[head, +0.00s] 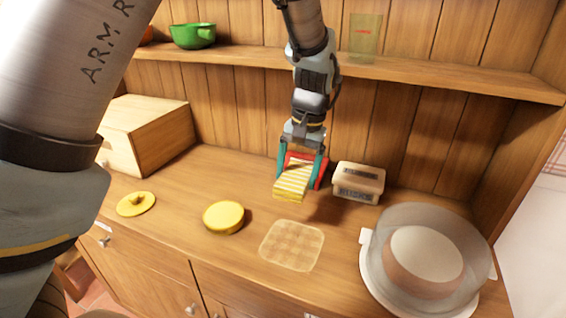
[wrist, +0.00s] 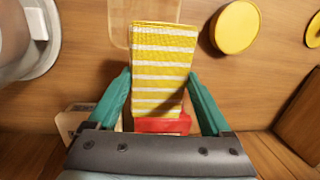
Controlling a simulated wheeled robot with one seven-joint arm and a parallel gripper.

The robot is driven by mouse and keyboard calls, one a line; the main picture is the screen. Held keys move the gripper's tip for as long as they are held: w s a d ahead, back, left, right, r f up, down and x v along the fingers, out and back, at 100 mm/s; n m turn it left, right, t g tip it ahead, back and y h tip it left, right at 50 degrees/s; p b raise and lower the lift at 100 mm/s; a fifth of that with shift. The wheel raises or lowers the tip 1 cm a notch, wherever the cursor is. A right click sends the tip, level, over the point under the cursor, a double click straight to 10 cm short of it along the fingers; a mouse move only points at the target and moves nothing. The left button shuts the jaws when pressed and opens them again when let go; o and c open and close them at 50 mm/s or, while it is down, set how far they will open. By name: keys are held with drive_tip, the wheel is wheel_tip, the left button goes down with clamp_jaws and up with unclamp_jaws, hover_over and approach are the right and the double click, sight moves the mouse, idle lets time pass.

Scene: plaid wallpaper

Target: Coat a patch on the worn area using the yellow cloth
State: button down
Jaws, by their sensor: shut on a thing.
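A yellow-and-white striped cloth (head: 292,181) is held in my gripper (head: 302,172) above the wooden counter. In the wrist view the cloth (wrist: 165,65) hangs between the teal fingers of my gripper (wrist: 160,100), with a red part at its base. The worn area, a pale square patch (head: 291,246), lies on the counter in front of the cloth and to the picture's lower middle. It also shows partly in the wrist view (wrist: 118,25), where the cloth covers some of it. The cloth appears raised off the counter.
A round yellow tin (head: 223,217) and a yellow lid (head: 136,204) lie left of the patch. A labelled box (head: 357,183) stands just right of my gripper. A clear-domed dish (head: 425,259) is at the right. A wooden box (head: 146,132) stands back left, and a shelf (head: 420,78) runs above.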

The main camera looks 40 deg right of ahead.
drive_tip(key=shift+w+f, duration=0.1)
drive_tip(key=shift+w, duration=0.1)
drive_tip(key=shift+f, duration=0.2)
wheel_tip(320, 180, down, 4)
drive_tip(key=b, duration=0.4)
drive_tip(key=shift+f, duration=0.15)
drive_tip(key=shift+w, duration=0.1)
